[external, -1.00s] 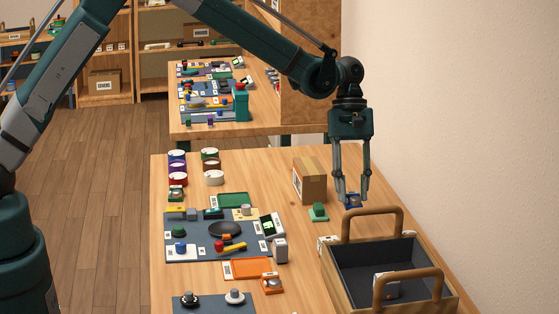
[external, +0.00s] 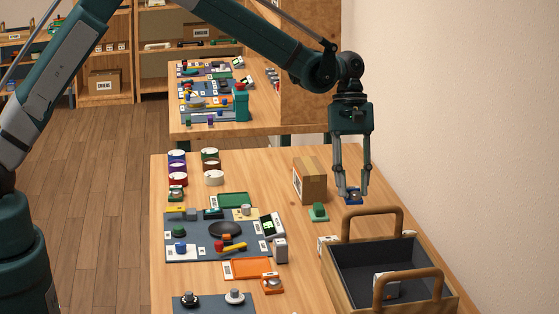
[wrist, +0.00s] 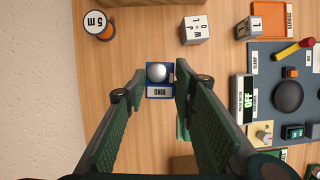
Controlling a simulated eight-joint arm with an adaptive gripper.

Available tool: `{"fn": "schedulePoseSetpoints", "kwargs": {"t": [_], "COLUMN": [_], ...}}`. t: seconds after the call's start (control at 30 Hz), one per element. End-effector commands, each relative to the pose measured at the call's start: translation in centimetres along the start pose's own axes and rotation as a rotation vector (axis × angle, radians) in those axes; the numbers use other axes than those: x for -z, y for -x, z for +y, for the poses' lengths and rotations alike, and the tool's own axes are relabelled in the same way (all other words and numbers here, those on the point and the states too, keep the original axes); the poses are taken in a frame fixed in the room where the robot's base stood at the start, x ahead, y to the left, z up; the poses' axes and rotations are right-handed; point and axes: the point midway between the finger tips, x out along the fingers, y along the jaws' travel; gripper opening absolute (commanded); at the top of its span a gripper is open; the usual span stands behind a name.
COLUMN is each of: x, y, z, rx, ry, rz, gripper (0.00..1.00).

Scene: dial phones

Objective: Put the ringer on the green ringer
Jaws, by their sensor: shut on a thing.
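The ringer is a small blue block (wrist: 160,68) with a silver dome on top and a label reading RING. It sits between the two fingertips of my gripper (wrist: 160,80) in the wrist view. In the external view my gripper (external: 352,190) points down, shut on the blue ringer (external: 354,198), to the right of the cardboard box. I cannot tell how high it is above the table. The green ringer (external: 318,212) stands on the table just left of my gripper. In the wrist view a finger mostly hides it, leaving a green sliver (wrist: 183,130).
A cardboard box (external: 310,180) stands behind the green ringer. A wooden tray with tall handles (external: 372,214) is in front of my gripper. A white lettered cube (wrist: 195,30) and a round 5 m item (wrist: 98,25) lie nearby. A grey board (external: 205,252) with several parts lies left.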

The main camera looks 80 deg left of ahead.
Motion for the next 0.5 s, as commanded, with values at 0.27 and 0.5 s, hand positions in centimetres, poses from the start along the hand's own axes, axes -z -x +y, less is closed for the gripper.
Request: {"fn": "schedulePoseSetpoints", "kwargs": {"t": [0.27,0.5], "x": [1.1,4.5], "y": [0.7,2.6], "z": [-1.0,-4.0], "rx": [-0.008,-0.035], "ry": [0.020,0.083], "rz": [0.000,0.001], "gripper": [0.11,0.11]}}
